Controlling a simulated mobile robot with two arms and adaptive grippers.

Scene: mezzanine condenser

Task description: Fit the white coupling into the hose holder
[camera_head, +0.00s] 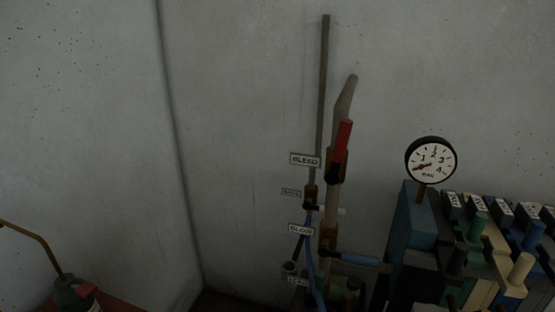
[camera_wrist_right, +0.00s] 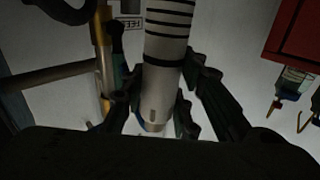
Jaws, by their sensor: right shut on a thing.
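In the right wrist view my right gripper (camera_wrist_right: 156,78) is shut on the white coupling (camera_wrist_right: 163,88), a pale cylinder with black bands on its upper part. The fingers press it from left and right. Its plain lower end, with a small slot, points down toward my wrist, and its top runs out of the frame. Neither gripper nor the coupling shows in the head view. I cannot make out the hose holder for certain in either view.
Vertical pipes with a red-handled valve (camera_head: 342,141) and a BLEED label (camera_head: 305,160) stand by the wall. A gauge (camera_head: 431,160) and valve blocks (camera_head: 490,235) are at right. An oil can (camera_head: 75,293) is at lower left. The wrist view shows a red box (camera_wrist_right: 298,38) and a brass pipe (camera_wrist_right: 103,50).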

